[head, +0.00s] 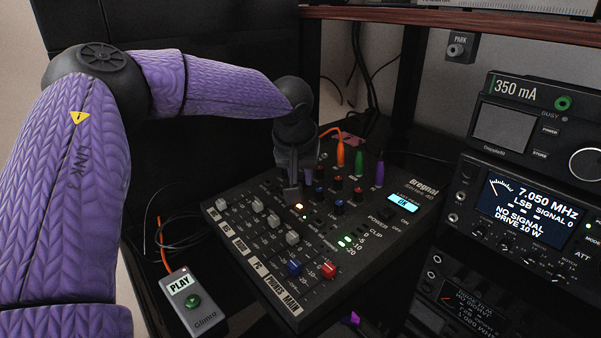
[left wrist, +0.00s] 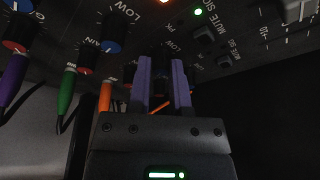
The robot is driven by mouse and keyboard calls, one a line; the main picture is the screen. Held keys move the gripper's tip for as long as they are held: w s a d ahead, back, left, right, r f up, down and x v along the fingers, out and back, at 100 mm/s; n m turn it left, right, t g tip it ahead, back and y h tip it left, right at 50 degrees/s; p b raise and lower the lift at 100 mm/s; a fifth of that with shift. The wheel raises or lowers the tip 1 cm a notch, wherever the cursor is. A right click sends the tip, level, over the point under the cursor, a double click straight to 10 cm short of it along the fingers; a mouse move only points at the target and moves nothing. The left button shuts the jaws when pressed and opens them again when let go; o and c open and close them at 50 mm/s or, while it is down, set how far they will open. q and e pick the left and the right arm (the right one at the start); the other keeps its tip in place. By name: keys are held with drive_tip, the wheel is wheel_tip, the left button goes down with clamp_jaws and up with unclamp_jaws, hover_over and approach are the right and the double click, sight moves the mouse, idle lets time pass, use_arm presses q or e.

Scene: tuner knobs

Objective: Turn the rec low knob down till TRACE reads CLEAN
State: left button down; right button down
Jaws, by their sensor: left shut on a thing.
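The mixer (head: 345,262) stands tilted toward me, with rows of small knobs, grey faders and strip labels. My left gripper (head: 291,192) reaches down onto its upper left knob rows. In the left wrist view my left gripper (left wrist: 163,85) is shut on a small dark knob (left wrist: 159,76), taken as the rec low knob; a LOW label is printed beside it. The fingers hide most of this knob, so its pointer cannot be read. A small lit screen (head: 403,203) on the mixer seems to read OK. I find no readable TRACE line. My right gripper is out of view.
Orange, green and purple plugs (head: 357,160) stand up at the mixer's back edge, near my gripper. Neighbouring red and blue knobs (left wrist: 87,57) are close by. A PLAY box (head: 192,302) lies front left. A radio (head: 527,210) showing NO SIGNAL stands at right.

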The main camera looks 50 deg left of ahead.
use_arm(q)
drive_tip(key=n, duration=0.3)
drive_tip(key=shift+g+y, duration=0.3)
drive_tip(key=shift+g, duration=0.1)
drive_tip(key=shift+n+g, duration=0.3)
drive_tip(key=shift+n, duration=0.7)
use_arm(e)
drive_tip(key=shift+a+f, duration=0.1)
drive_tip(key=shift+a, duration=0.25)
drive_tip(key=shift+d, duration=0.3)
use_arm(q)
drive_tip(key=c, duration=0.6)
unclamp_jaws()
drive_tip(key=shift+o, duration=0.2)
drive_tip(key=p+v, duration=0.5)
drive_tip(key=v, duration=0.5)
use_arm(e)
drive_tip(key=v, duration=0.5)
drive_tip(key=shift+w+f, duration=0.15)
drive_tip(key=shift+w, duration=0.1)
use_arm(q)
drive_tip(key=shift+w+d, duration=0.1)
